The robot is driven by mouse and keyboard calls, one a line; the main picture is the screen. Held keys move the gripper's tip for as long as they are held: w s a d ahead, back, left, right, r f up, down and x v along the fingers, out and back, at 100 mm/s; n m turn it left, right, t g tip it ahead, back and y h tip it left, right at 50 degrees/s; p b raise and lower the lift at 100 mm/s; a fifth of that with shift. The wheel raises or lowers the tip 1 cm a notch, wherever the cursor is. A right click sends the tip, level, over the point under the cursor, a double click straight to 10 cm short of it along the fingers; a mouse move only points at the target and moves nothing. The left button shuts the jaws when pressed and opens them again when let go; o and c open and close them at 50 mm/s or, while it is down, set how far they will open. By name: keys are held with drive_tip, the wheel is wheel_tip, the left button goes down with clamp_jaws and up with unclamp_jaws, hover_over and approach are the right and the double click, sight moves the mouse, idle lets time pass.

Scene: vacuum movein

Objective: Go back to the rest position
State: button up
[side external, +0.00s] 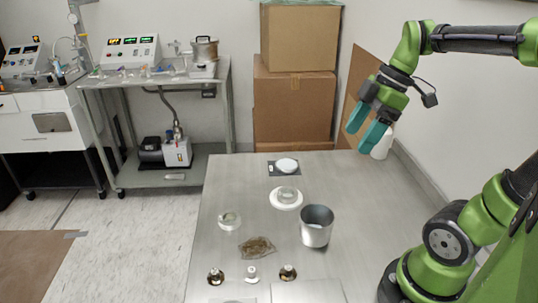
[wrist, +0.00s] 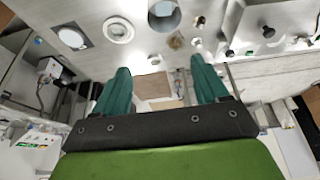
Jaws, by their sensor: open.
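My gripper (side external: 361,139) is raised above the far right part of the metal table (side external: 350,190) in the side view. Its two teal fingers are apart with nothing between them. In the wrist view the fingers (wrist: 160,68) also stand wide apart and empty. A grey metal cup (side external: 316,232) stands upright on the table, apart from my gripper; it also shows at the top of the wrist view (wrist: 164,20). No rest position marker shows.
A white ring (side external: 286,203), a dark square with a white disc (side external: 270,170), a clear dish (side external: 229,220), a brown bag (side external: 257,248) and several small fittings lie on the table. A white bottle (side external: 381,152) stands behind my gripper. Cardboard boxes (side external: 294,105) are stacked beyond.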

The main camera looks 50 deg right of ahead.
drive_tip(key=shift+v, duration=1.15)
drive_tip(key=w+a+f+m+t+h, duration=0.1)
drive_tip(key=a+f+m+t, duration=0.3)
drive_tip(key=a+m, duration=0.7)
drive_tip(key=shift+w+m, duration=0.2)
drive_tip(key=shift+m, duration=0.8)
drive_tip(key=shift+a, duration=0.1)
